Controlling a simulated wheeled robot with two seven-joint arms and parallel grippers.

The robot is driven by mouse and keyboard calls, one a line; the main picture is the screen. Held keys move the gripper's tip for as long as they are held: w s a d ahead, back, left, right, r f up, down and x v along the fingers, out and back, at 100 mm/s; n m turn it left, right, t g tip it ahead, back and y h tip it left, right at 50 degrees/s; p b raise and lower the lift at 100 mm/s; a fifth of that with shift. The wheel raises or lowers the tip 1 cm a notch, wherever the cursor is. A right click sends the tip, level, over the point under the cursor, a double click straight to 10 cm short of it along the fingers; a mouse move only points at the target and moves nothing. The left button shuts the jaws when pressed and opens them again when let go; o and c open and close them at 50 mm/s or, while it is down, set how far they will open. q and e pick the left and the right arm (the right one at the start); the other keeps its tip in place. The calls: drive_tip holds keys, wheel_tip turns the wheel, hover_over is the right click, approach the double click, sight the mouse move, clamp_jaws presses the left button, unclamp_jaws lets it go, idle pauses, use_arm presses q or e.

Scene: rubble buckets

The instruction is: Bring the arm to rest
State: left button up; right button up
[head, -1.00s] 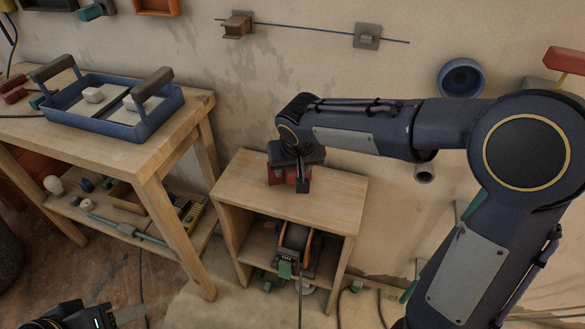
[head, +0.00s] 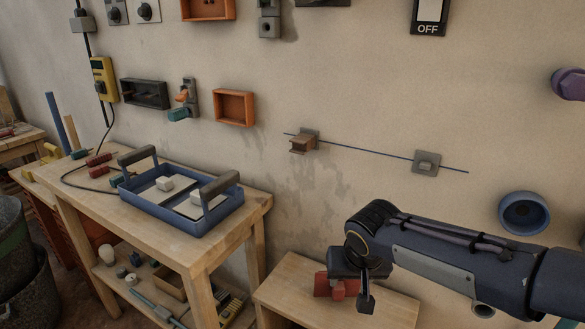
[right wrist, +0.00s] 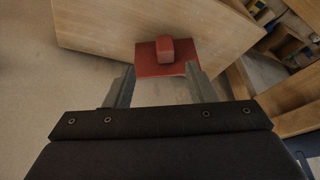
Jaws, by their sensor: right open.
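My right arm (head: 450,265) reaches in from the right in the head view. Its right gripper (head: 352,290) points down over a small wooden stand (head: 290,285). In the right wrist view the right gripper (right wrist: 160,88) is open. A red block with a raised knob (right wrist: 165,55) lies on the wooden top just past the fingertips, roughly between them in the picture. The red block also shows in the head view (head: 335,287), partly hidden by the gripper. I cannot tell whether the fingers touch it. My left gripper is not in view.
A wooden table (head: 240,222) at the left bears a blue tray (head: 190,222) with two dark handles and white blocks. Wall fixtures include a blue ring (head: 525,212) and a rail (head: 375,150). Dark buckets (head: 30,270) stand at the far left.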

drive_tip(key=s+d+f+t+y, duration=0.1)
drive_tip(key=s+d+y, duration=0.15)
drive_tip(key=s, duration=0.85)
drive_tip(key=s+d+f+y, duration=0.1)
drive_tip(key=s+d+y, duration=0.15)
drive_tip(key=s, duration=0.85)
wheel_tip(320, 180, up, 24)
drive_tip(key=h+p, duration=0.1)
drive_tip(key=p, duration=2.3)
drive_tip(key=shift+r, duration=0.15)
drive_tip(key=shift+s, duration=0.1)
